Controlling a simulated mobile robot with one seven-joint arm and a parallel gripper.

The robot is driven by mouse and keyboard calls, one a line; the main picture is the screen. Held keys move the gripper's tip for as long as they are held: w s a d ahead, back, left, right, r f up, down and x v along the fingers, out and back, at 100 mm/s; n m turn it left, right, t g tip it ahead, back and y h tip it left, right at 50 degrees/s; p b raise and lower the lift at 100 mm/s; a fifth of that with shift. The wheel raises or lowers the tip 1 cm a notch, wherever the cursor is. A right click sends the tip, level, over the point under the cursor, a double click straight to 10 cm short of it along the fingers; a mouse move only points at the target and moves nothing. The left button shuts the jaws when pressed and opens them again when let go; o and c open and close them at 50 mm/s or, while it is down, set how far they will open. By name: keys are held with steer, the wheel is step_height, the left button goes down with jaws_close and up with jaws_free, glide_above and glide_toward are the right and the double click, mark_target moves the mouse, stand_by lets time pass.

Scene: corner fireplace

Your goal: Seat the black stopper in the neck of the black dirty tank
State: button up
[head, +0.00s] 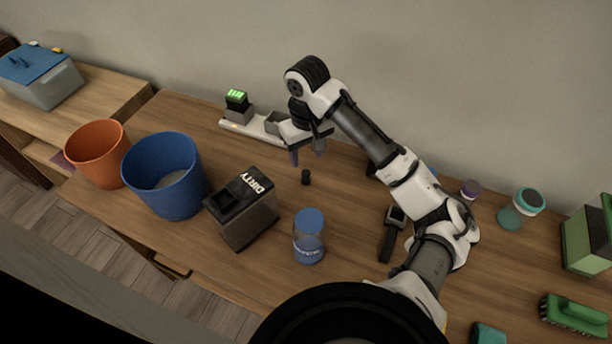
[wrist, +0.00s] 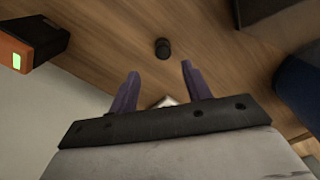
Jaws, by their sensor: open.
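The black stopper (head: 306,177) stands on the table, a small dark cylinder to the right of the dirty tank. It also shows in the wrist view (wrist: 163,48), beyond my fingertips and about midway between them. The black dirty tank (head: 243,214) is a dark box with a "DIRTY" label on top; a dark recess shows in its top. Part of a dark box, probably the tank, shows at the wrist view's top right edge. My gripper (head: 308,158) is open and empty, above the table behind the stopper. Its purple fingers (wrist: 157,88) are apart and not touching the stopper.
A blue bucket (head: 165,178) and an orange bucket (head: 97,155) stand left of the tank. A blue-lidded jar (head: 309,240) stands right of the tank. A white tray with a green-lit device (head: 237,103) lies near the wall. Bare table surrounds the stopper.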

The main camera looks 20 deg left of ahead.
mark_target(306, 172)
steer(key=f, duration=0.2)
steer(key=s+f, duration=0.1)
steer(key=f, duration=0.1)
steer(key=shift+d+f+p, duration=0.1)
steer(key=shift+f+p, duration=0.2)
steer(key=shift+f, duration=0.35)
steer(key=c, duration=1)
steer(key=shift+c, duration=0.2)
steer(key=shift+r, duration=0.15)
jaws_close()
